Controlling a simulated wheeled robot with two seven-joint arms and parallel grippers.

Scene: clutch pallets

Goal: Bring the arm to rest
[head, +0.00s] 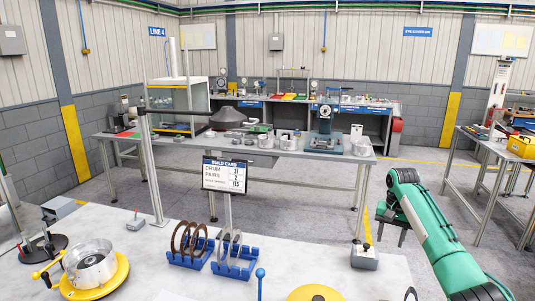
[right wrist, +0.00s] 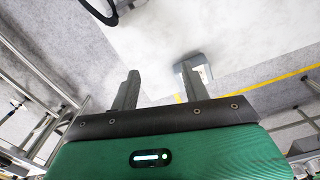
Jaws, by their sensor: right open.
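My right arm is green and reaches in from the lower right of the head view. Its gripper (head: 388,225) is above the right end of the pale work table (head: 130,275), with nothing visible in it. In the right wrist view the two dark fingers (right wrist: 158,88) stand wide apart with an empty gap over the pale tabletop. A small grey box with a pale top (head: 365,257) is on the table below the gripper, apart from it, and it also shows beyond the right finger in the right wrist view (right wrist: 195,72). My left gripper is not in view.
Blue racks (head: 188,261) hold dark and grey curved pieces. A metal drum (head: 91,265) sits on a yellow round base at left. The build card sign (head: 223,175) stands behind the racks. A yellow disc (head: 315,293) lies at the front. A back bench (head: 270,150) carries equipment.

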